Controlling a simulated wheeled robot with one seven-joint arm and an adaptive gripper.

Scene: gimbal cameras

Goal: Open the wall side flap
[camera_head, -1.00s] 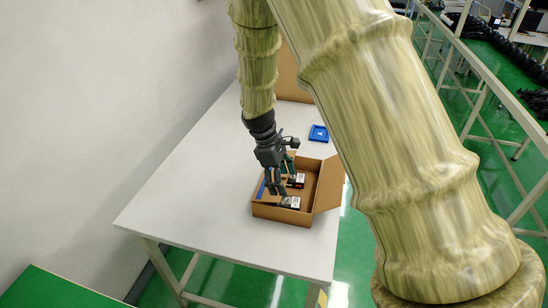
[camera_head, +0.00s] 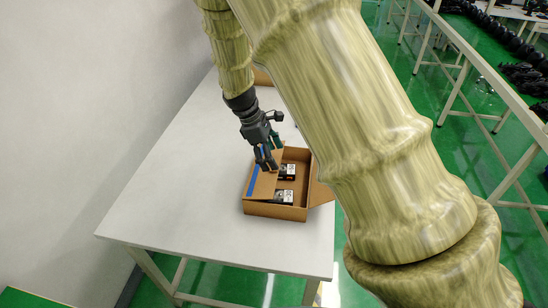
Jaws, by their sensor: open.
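A brown cardboard box (camera_head: 290,211) sits on the white table, with black-and-white items (camera_head: 284,197) inside. The wall side flap (camera_head: 266,186), marked by a blue strip (camera_head: 252,180), is on the box's left and covers part of the opening. The opposite flap (camera_head: 320,193) stands out to the right. My gripper (camera_head: 266,168) is open and points down at the wall side flap, near its far end. I cannot tell whether its fingers touch the flap.
The white table (camera_head: 160,190) is clear to the left of the box, up to the wall (camera_head: 80,90). Another brown box (camera_head: 263,77) stands at the back, partly hidden by my arm. A metal rail (camera_head: 490,85) runs along the right.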

